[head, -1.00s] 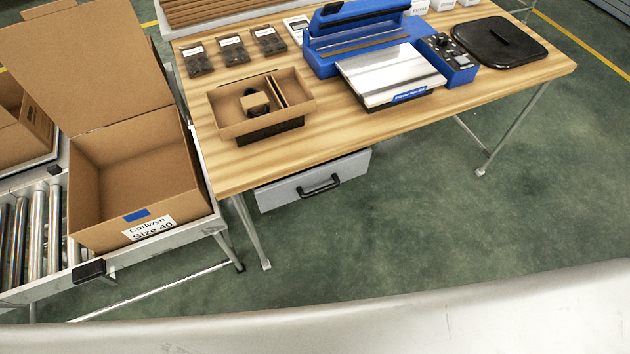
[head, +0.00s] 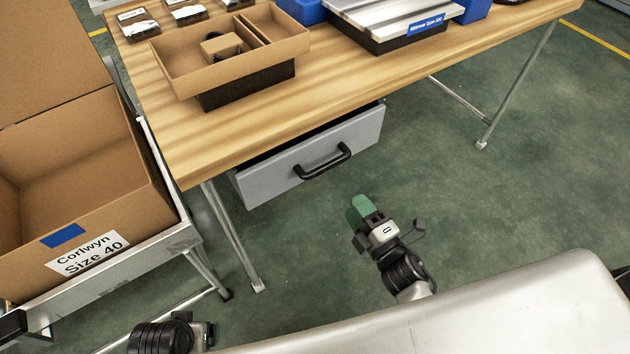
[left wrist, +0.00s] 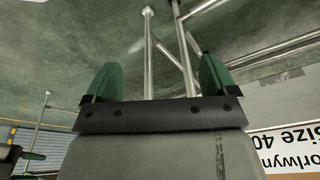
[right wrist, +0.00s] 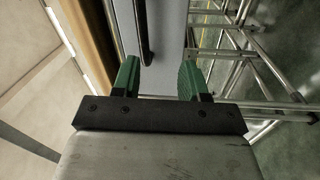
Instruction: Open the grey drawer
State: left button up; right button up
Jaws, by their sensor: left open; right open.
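The grey drawer (head: 270,178) hangs under the wooden table's front edge in the head view. A dark gap shows along its top. Its black handle (head: 323,163) is on the front face. My right gripper (head: 358,210) is below and right of the handle, apart from it. In the right wrist view, the open green fingers of my right gripper (right wrist: 160,80) point toward the drawer front (right wrist: 165,45) and handle (right wrist: 143,35), with nothing between them. My left gripper (left wrist: 158,80) is open and empty in the left wrist view, facing the floor and metal legs. In the head view only part of my left arm shows at the bottom.
A large open box (head: 90,215) stands on the conveyor at left. A table leg (head: 232,235) stands left of the drawer. The floor right of the drawer is clear.

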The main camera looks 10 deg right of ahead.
aim_at(327, 164)
jog(key=w+a+r, duration=0.1)
jog(key=w, duration=0.2)
jog(key=w+a+r+n, duration=0.1)
jog(key=w, duration=0.3)
jog(key=w+a+r+n+y, duration=0.1)
jog(key=w+a+r, duration=0.1)
jog(key=w, duration=0.1)
jog(key=shift+w+a+t, duration=0.1)
jog(key=shift+w+t, duration=0.05)
jog(key=shift+t, duration=0.25)
pick_arm(q)
jog(key=shift+w+a+r, duration=0.1)
jog(key=shift+a+r, duration=0.15)
jog(key=shift+r, duration=0.45)
pick_arm(e)
jog(key=shift+c, duration=0.2)
jog(key=shift+f, duration=0.1)
grip_shut()
